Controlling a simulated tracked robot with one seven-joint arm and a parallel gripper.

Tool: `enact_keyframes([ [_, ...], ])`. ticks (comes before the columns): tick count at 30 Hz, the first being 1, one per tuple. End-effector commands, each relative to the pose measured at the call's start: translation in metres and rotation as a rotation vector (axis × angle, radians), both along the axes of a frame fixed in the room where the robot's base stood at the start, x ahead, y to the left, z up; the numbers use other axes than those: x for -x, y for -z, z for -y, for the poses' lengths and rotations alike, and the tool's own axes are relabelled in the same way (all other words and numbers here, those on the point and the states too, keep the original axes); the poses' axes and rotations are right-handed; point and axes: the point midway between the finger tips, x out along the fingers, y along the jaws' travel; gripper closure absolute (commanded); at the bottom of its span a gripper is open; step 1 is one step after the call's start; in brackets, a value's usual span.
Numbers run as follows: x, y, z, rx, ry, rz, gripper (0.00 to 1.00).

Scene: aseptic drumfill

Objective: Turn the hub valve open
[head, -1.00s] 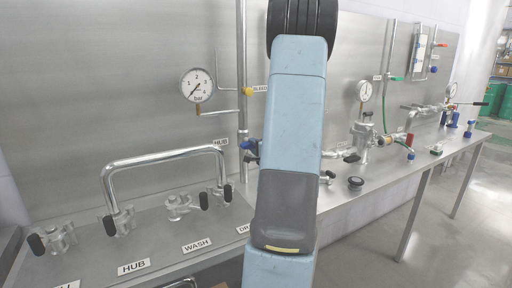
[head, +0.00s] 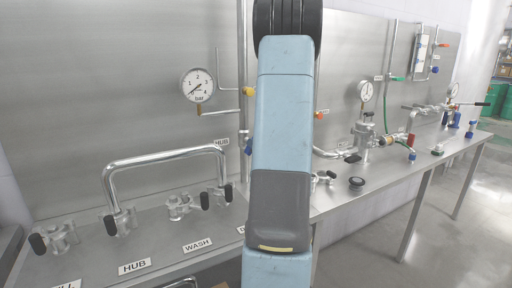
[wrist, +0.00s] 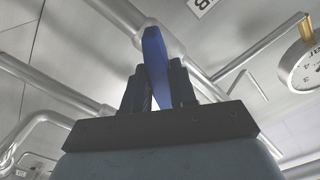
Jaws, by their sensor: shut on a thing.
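The hub valve's blue handle (wrist: 154,48) stands between the two dark fingers of my gripper (wrist: 157,80) in the wrist view. My gripper is shut on it. The handle lies close to a metal pipe and points steeply across the picture. My arm hides the valve body and my gripper there.
A round gauge (head: 197,86) and a yellow-handled valve (head: 249,91) are on the panel near the pipe. A bent pipe (head: 165,157) stands on the bench at left, with several black-handled clamps around it. More piping and valves line the bench at right.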

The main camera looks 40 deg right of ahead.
Motion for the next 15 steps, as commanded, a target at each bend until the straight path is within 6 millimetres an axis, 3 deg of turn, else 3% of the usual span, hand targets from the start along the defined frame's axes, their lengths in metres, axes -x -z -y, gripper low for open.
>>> enact_keyframes([
  [1, 0.0012, 0.0073, -0.0030, 0.033, -0.003, -0.025, 1.00],
  [15, 0.0020, 0.0079, -0.0019, 0.430, -0.003, -0.122, 1.00],
])
